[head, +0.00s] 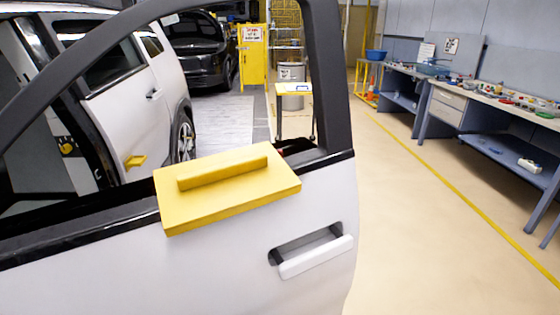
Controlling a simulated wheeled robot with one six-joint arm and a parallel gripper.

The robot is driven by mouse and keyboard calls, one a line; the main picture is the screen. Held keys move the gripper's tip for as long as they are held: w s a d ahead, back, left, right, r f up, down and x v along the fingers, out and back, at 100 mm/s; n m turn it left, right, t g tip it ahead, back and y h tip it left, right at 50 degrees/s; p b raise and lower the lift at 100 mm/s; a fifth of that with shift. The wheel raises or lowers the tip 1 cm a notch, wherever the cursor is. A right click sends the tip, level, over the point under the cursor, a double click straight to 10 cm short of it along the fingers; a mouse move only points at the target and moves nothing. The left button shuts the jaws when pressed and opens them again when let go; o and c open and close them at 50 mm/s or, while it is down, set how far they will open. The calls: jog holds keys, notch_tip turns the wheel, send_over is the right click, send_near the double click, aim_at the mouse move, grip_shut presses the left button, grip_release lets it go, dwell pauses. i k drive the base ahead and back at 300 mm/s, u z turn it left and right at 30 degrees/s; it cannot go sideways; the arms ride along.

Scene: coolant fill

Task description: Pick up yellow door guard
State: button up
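A yellow door guard (228,196), a flat slab with a raised bar along its top, sits over the window sill of an open white car door (215,275). It lies just above and left of the door handle (312,250). The bar (223,172) stands up from the slab and nothing touches it. My gripper is not in view.
The black window frame (328,75) rises behind and right of the guard. A white car body (128,85) stands behind the door at left. Workbenches (500,110) line the right wall. The floor (425,230) right of the door is clear.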

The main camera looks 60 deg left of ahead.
aim_at(194, 194)
jog(key=i, duration=0.7)
jog(key=u, duration=2.2)
